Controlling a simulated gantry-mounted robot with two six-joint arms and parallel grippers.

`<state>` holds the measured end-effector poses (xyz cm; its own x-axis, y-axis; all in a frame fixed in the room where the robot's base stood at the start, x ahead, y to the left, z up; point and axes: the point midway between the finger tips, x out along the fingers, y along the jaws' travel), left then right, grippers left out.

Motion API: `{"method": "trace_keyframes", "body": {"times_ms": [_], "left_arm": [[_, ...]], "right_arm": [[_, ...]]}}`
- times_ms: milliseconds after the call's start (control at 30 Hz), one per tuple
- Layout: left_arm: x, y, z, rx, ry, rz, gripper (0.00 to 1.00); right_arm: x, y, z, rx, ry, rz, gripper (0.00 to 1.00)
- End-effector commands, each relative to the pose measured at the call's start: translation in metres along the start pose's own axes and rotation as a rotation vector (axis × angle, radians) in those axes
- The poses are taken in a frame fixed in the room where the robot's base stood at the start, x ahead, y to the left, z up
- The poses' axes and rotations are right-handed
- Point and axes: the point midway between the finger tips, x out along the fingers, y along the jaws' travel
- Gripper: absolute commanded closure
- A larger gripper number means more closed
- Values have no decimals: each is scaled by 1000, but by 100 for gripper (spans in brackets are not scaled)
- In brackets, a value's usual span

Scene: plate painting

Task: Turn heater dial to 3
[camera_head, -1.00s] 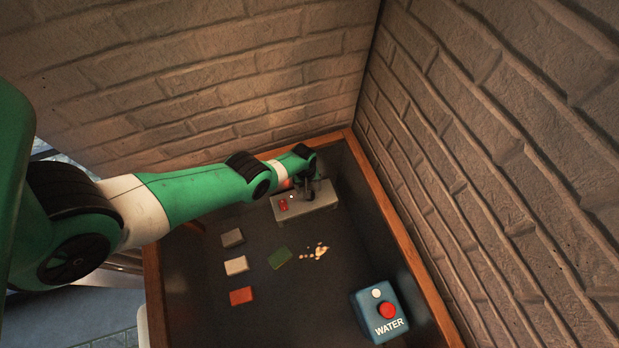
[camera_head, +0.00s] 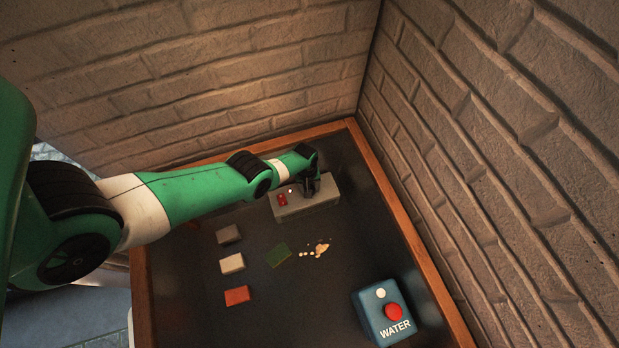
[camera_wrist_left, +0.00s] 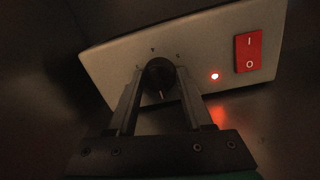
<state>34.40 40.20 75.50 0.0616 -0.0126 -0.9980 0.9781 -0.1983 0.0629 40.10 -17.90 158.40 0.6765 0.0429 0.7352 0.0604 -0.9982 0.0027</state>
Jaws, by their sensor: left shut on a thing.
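The heater is a grey box (camera_head: 290,209) at the back of the tray, and its face also fills the left wrist view (camera_wrist_left: 110,50). Its round black dial (camera_wrist_left: 160,74) sits between my left fingers, with a light pointer line toward the bottom of the picture. My left gripper (camera_wrist_left: 160,80) is shut on the dial; in the head view the gripper (camera_head: 310,190) is at the heater's front. Small marks ring the dial, but the numbers are not legible. A red switch (camera_wrist_left: 248,51) marked I and O and a lit red lamp (camera_wrist_left: 214,76) are beside it. My right gripper is not in view.
A dark tray with a wooden rim (camera_head: 415,240) holds everything. Grey (camera_head: 229,234), white (camera_head: 232,263), orange (camera_head: 237,295) and green (camera_head: 278,255) blocks lie left of centre, by pale crumbs (camera_head: 321,248). A blue WATER box (camera_head: 370,318) with a red button stands front right. Brick walls enclose the back and right.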

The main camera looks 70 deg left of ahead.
Motion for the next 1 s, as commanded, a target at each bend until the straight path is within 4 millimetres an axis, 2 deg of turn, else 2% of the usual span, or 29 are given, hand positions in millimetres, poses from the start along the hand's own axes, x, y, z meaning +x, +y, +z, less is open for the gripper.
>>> {"method": "trace_keyframes", "body": {"times_ms": [67,467,667,1000], "left_arm": [[0,0,0,0,0,1,100],[1,0,0,59,-4,0,100],[1,0,-1,178,-10,1,100],[1,0,-1,484,-30,1,100]], "right_arm": [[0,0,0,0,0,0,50],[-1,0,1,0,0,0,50],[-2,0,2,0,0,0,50],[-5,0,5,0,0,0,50]]}}
